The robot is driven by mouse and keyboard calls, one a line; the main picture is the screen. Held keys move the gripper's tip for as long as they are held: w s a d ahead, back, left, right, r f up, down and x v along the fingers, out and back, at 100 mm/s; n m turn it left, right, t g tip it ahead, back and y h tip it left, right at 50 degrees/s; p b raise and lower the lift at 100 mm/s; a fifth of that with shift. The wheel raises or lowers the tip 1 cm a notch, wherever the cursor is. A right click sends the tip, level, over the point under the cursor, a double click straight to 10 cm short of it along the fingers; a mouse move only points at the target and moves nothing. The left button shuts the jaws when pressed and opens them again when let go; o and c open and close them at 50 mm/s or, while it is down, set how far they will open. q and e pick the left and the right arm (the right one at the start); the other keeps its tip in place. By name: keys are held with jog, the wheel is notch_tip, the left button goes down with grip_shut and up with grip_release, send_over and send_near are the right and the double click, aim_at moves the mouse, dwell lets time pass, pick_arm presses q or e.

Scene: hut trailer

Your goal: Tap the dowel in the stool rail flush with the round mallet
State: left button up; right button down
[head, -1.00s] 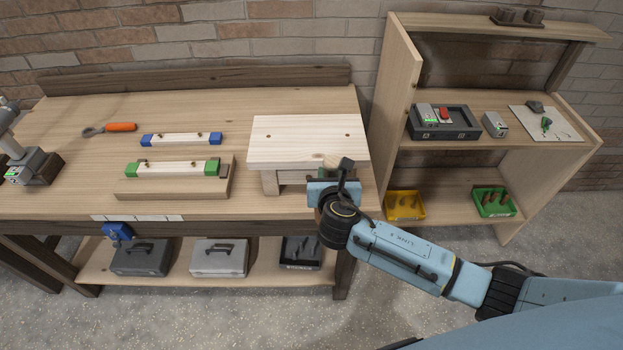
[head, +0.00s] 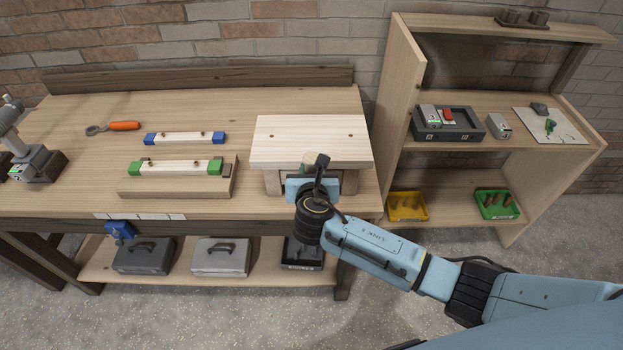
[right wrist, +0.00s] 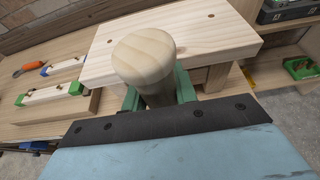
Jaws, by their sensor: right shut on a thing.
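My right gripper (head: 314,176) is shut on the round mallet (head: 309,158), in front of the stool at the bench's front right. A pale rail with green ends (head: 180,167) lies on a wooden block and bears small dark knobs. I cannot tell which spot or knob is the dowel. My left gripper is out of view.
A rail with blue ends (head: 185,138) and an orange-handled tool (head: 123,125) lie on the bench. A grey machine (head: 38,163) stands at far left. A shelf unit (head: 403,100) stands close right of the bench. The bench between the rails and stool is clear.

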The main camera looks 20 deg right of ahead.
jog(key=w+d+b, duration=0.1)
jog(key=w, duration=0.3)
jog(key=s+d+p, duration=0.1)
jog(key=s+d, duration=0.5)
jog(key=s, duration=0.1)
dwell(0.5)
jog(key=shift+w+a, duration=0.1)
jog(key=w+a, duration=0.1)
jog(key=a, duration=0.1)
jog(key=w+a, duration=0.1)
jog(key=a, duration=0.1)
jog(key=w+a, duration=0.2)
jog(key=shift+a+b, duration=0.3)
jog(key=shift+a, duration=0.05)
jog(key=shift+s+r, duration=0.1)
dwell(0.3)
